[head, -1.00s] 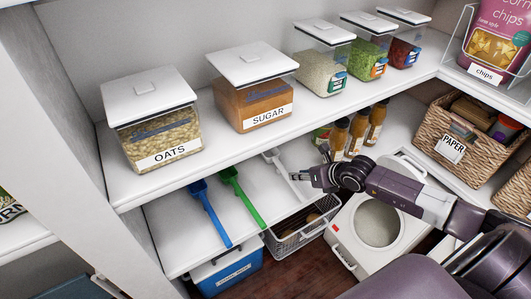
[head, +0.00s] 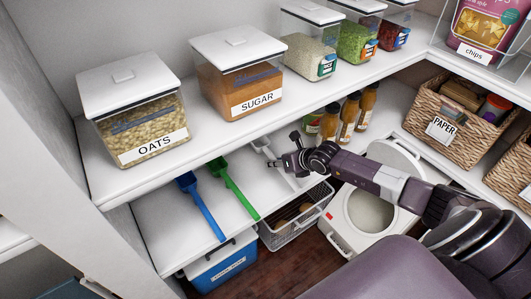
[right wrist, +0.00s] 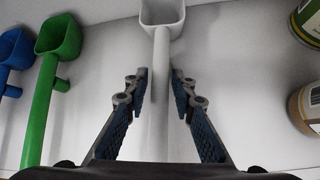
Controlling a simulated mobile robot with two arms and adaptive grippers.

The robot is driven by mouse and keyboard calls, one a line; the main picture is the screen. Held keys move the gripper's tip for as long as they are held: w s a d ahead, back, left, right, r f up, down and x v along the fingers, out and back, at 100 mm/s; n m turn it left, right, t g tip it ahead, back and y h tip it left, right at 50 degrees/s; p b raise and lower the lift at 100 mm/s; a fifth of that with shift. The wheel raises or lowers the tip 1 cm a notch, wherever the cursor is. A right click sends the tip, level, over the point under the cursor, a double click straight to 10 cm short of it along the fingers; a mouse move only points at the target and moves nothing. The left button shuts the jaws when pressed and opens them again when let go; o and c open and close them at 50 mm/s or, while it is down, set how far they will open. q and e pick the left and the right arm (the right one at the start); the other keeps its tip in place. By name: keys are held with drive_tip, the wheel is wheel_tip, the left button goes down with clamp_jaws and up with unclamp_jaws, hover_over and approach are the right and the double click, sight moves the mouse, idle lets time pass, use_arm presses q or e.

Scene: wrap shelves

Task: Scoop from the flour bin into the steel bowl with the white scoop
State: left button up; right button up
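The white scoop (head: 262,147) lies on the lower shelf, partly hidden behind my right gripper (head: 280,160). In the right wrist view the white scoop (right wrist: 162,14) has its handle between the open fingers of my right gripper (right wrist: 158,82), with a gap on each side. A white bin (head: 338,222) with a raised lid stands below the shelf on the right. It holds pale powder and looks like the flour bin; no label is readable. I see no steel bowl. My left gripper is not in view.
A green scoop (head: 238,189) and a blue scoop (head: 203,208) lie left of the white one. Bottles (head: 348,120) stand behind my right gripper. A wire basket (head: 290,232) and a blue bin (head: 222,268) sit below. Oats (head: 135,125) and sugar (head: 238,85) containers stand above.

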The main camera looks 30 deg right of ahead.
drive_tip(key=shift+w+f, duration=0.1)
drive_tip(key=shift+c, duration=0.7)
clamp_jaws()
drive_tip(key=shift+r, duration=0.2)
